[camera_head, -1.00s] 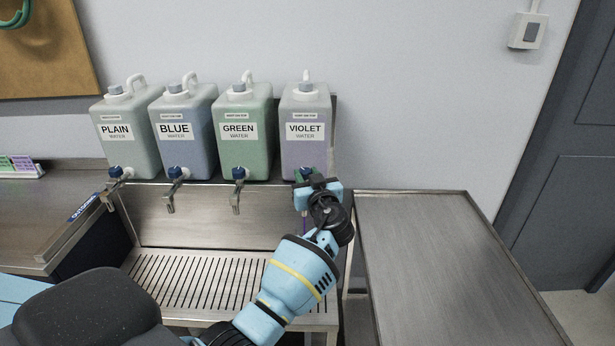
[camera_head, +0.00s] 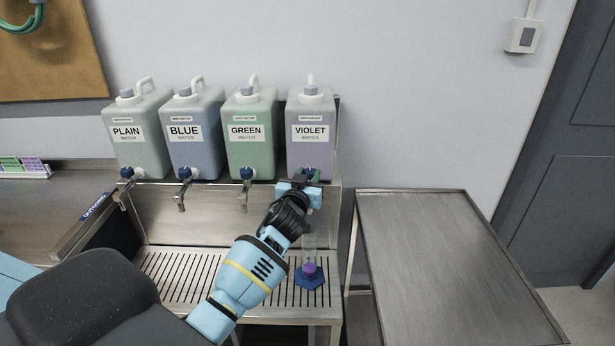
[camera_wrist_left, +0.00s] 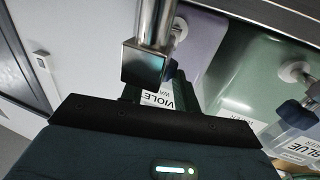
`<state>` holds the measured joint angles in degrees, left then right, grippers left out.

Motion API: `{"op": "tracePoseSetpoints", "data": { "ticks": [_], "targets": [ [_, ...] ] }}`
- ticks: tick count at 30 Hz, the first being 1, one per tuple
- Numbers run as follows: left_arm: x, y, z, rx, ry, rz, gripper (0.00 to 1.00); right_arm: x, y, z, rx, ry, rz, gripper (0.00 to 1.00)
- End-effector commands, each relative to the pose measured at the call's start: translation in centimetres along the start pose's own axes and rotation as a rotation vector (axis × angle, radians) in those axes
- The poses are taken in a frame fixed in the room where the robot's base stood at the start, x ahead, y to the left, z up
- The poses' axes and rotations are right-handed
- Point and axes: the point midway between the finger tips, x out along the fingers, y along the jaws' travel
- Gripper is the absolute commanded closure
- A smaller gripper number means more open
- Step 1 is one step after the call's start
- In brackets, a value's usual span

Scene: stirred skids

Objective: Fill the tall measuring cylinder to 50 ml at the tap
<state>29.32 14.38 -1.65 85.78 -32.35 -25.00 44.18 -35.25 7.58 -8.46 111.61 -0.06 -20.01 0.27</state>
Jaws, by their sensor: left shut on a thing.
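The tall measuring cylinder (camera_head: 309,242) stands upright on the slotted drain grate, under the VIOLET jug's tap. It is clear, with a blue six-sided base (camera_head: 311,281) and violet liquid (camera_head: 310,268) low inside. Its scale is too small to read. My left gripper (camera_head: 305,176) is shut at the blue tap handle (camera_head: 309,171) of the VIOLET jug (camera_head: 311,112). It hides most of that tap and the cylinder's top. The left wrist view shows a metal spout (camera_wrist_left: 146,55) close in front, with the blue handle (camera_wrist_left: 180,35) behind. My right gripper is out of view.
The PLAIN (camera_head: 137,150), BLUE (camera_head: 195,152) and GREEN (camera_head: 249,152) jugs stand left of the VIOLET one, each with a tap. The steel drain grate (camera_head: 180,280) lies below. A bare steel table (camera_head: 435,260) is at the right.

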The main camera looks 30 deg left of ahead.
Motion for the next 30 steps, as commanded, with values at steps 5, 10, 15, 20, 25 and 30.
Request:
{"op": "tracePoseSetpoints", "data": {
  "ticks": [5,10,15,20,25,30],
  "targets": [
    [0.01,-0.24,0.04,0.003,0.000,0.067,0.92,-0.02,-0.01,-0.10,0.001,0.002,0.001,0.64],
    [0.02,-0.33,0.10,0.003,-0.001,0.102,0.91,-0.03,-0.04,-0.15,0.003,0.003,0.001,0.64],
    [0.02,-0.30,0.12,0.002,-0.002,0.118,0.91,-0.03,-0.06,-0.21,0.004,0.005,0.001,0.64],
    [0.02,-0.28,0.15,0.001,-0.002,0.120,0.91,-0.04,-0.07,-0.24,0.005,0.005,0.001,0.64],
    [0.02,-0.28,0.16,0.000,-0.003,0.119,0.91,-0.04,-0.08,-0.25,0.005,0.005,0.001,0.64],
    [0.03,-0.28,0.15,0.000,-0.003,0.119,0.50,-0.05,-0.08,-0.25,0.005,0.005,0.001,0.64]
  ]
}}
